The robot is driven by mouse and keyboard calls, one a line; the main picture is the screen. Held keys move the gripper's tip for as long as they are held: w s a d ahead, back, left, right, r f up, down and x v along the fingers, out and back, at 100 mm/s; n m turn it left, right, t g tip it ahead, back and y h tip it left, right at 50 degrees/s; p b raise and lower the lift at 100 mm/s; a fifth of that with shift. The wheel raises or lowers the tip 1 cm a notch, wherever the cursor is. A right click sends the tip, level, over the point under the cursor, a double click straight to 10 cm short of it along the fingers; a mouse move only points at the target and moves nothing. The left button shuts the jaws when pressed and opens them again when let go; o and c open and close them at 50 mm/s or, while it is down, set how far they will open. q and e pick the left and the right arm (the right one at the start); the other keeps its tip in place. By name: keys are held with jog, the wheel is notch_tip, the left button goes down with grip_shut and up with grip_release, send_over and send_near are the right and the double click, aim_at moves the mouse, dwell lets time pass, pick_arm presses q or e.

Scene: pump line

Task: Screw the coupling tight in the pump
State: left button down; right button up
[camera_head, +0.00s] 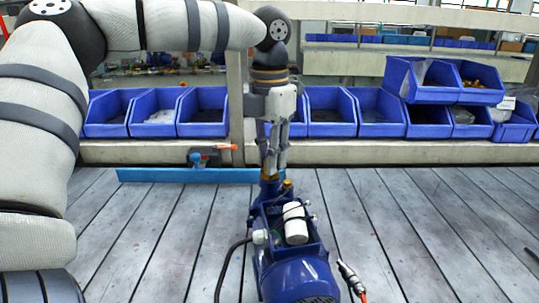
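The blue pump (297,277) stands on the grey plank table at the bottom middle, with a white cylinder (295,224) on its top. My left gripper (271,172) points straight down over the pump's far end. Its fingers are close together around a small brass-coloured coupling (269,178), which is mostly hidden by the fingertips. The coupling sits at the top of the pump's blue neck; how deep it sits cannot be seen. A second brass-coloured fitting (287,184) shows just right of the fingertips. My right gripper is not in view.
A blue bar (185,175) with an orange-tipped tool (213,150) lies behind the pump on the left. Several blue bins (332,112) line the shelf at the back. A metal-ended orange lead (350,276) lies right of the pump. The table on the right is mostly clear.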

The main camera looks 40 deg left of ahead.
pick_arm(q)
jog(key=m, duration=0.6)
jog(key=shift+m, duration=0.4)
jog(key=m, duration=0.7)
jog(key=c, duration=1.6)
grip_release()
jog(key=shift+o, duration=0.2)
jog(key=n, duration=0.3)
jog(key=shift+n, duration=0.3)
